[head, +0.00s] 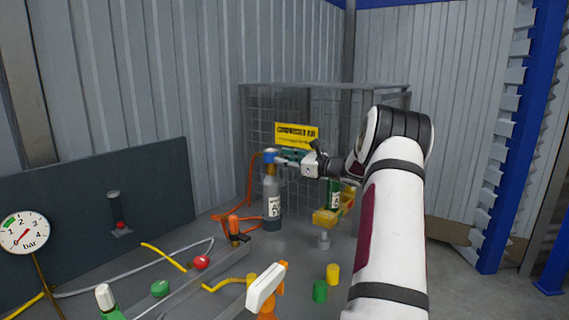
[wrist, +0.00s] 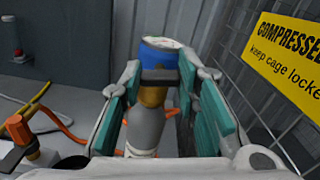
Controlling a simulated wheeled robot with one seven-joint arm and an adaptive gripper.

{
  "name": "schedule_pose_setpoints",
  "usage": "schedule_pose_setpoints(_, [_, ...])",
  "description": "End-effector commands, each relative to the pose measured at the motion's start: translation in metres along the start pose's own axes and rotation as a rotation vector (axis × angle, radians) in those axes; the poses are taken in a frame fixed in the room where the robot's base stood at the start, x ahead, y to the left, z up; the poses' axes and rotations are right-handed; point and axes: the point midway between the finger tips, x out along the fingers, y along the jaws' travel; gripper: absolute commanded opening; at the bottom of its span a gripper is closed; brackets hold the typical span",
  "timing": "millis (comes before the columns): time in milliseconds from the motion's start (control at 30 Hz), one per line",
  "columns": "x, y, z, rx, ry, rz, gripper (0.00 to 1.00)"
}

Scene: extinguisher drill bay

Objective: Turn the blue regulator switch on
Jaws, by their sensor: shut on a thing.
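The blue regulator switch (head: 269,156) sits on top of a grey gas cylinder (head: 271,190) with a white label, standing upright by the wire cage. In the wrist view the blue switch (wrist: 158,53) shows between the fingertips, above a brass neck and the grey cylinder (wrist: 146,128). My gripper (head: 286,156) reaches it from the right in the head view. Its teal-padded fingers (wrist: 160,75) are shut on the switch, one on each side. Any on/off mark on the switch cannot be made out.
The wire cage (head: 258,110) with a yellow sign (head: 297,134) stands close behind. A green bottle (head: 334,193) in a yellow holder is right of the cylinder. An orange hose (head: 250,185) runs on its left. A pressure gauge (head: 24,232) and several coloured valves are at front left.

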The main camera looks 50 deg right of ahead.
Motion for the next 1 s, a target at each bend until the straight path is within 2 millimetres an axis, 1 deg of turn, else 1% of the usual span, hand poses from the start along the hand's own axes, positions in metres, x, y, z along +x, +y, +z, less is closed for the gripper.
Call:
schedule_pose_setpoints(100, [0.0011, 0.0008, -0.0035, -0.102, 0.000, -0.001, 0.01])
schedule_pose_setpoints(1000, [0.0005, 0.0041, -0.0075, -0.960, 0.001, 0.000, 0.01])
